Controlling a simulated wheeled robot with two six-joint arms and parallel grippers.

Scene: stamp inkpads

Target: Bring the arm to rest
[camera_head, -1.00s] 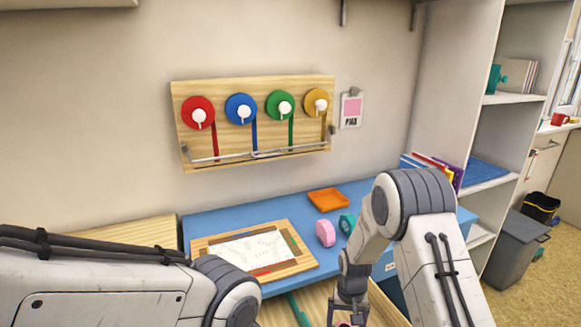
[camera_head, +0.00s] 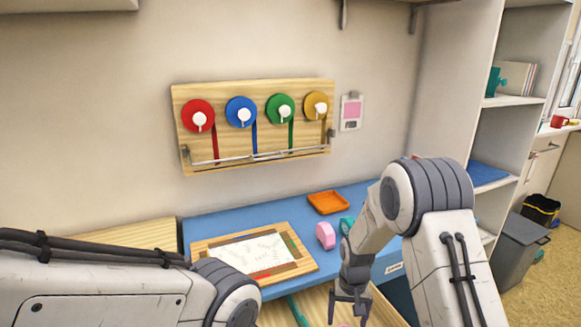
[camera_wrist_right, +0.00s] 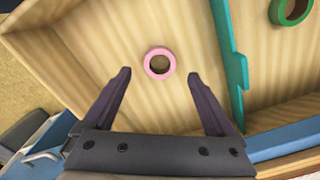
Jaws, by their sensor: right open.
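My right gripper (camera_head: 350,305) is at the front of the desk, over the open wooden drawer (camera_head: 383,312). In the right wrist view its two fingers (camera_wrist_right: 160,101) stand wide apart with nothing between them. A pink ring (camera_wrist_right: 159,63) lies on the drawer floor beyond the fingertips, apart from them. A green ring (camera_wrist_right: 291,10) lies in the other compartment, past a teal divider (camera_wrist_right: 229,62). My left arm comes in from the lower left; its gripper is out of frame.
The blue desk top (camera_head: 210,224) holds a wooden board with paper (camera_head: 290,268), an orange tray (camera_head: 328,202), a pink roll (camera_head: 325,235) and a teal roll (camera_head: 347,225) partly behind my right arm. A wall rack (camera_head: 260,143) carries coloured discs. Shelves (camera_head: 505,100) stand at right.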

